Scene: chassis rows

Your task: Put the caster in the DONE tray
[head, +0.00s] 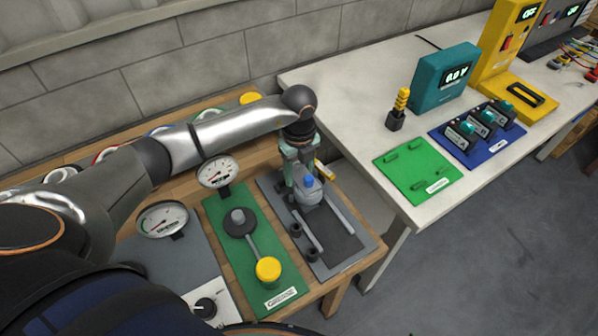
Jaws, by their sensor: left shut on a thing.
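My left gripper (300,164) points down over the grey panel (348,245) on the wooden bench. It is shut on a rounded grey part with a blue top (309,190), which is at its fingertips low over the panel. I cannot tell whether this part is the caster, or whether it touches the panel. No other caster can be made out. I cannot make out a tray marked DONE; the label on the green board (405,172) on the white table is too small to read. My right gripper is not in view.
A green panel (215,205) with a yellow knob (268,269) lies left of the grey panel, beside gauges (217,172).

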